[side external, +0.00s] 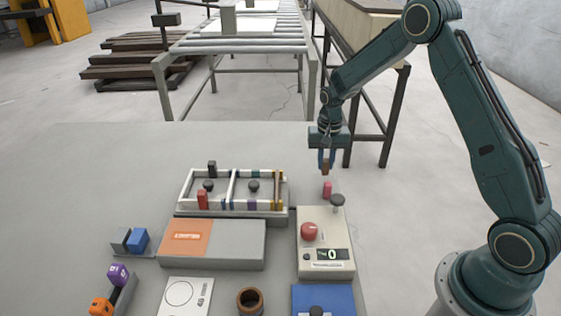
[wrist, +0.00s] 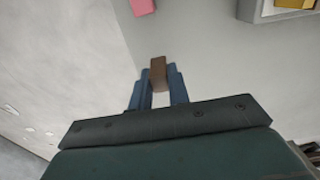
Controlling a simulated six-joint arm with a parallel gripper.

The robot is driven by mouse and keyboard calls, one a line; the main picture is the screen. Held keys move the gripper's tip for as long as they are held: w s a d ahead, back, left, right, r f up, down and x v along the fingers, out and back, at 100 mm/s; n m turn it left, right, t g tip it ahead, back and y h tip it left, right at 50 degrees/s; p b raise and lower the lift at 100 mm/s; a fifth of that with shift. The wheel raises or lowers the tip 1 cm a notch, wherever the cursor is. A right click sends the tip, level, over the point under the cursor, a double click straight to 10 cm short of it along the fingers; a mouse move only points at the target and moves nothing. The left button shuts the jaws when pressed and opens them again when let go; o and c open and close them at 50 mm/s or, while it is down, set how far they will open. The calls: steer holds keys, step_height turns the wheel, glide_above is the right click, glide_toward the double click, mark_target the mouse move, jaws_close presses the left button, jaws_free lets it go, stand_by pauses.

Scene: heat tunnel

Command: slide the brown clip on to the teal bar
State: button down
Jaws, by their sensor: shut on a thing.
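The brown clip (side external: 326,168) is a small brown block pinched between the blue fingers of my gripper (side external: 326,158). In the wrist view the brown clip (wrist: 158,72) sticks out past the fingertips (wrist: 158,86). My gripper is shut on it, fingers pointing down, near the table's right edge. A white rack (side external: 234,207) stands left of my gripper, with coloured pieces along its rails. A small teal piece (side external: 255,173) shows on its back rail; whether this is the teal bar I cannot tell. The clip is apart from the rack.
A pink block (side external: 327,189) is close below my gripper in the side view. A control box (side external: 325,262) with a red button and dark knob stands in front. A grey box with an orange panel (side external: 187,238) is before the rack. The table behind the rack is clear.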

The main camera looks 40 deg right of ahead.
mark_target(326, 160)
step_height(326, 160, up, 18)
steer(key=shift+f, duration=0.25)
stand_by(0.6)
steer(key=w+a+f, duration=0.3)
steer(key=w+a, duration=0.2)
steer(key=a, duration=0.4)
steer(key=w+a+f, duration=0.2)
steer(key=w+a, duration=0.3)
steer(key=a, duration=0.3)
steer(key=shift+w+a+f, duration=0.3)
steer(key=shift+a+f, duration=0.05)
steer(key=shift+f, duration=0.05)
steer(key=shift+f, duration=0.1)
steer(key=shift+f, duration=2.75)
steer(key=shift+f, duration=1.45)
steer(key=c, duration=1.3)
jaws_free()
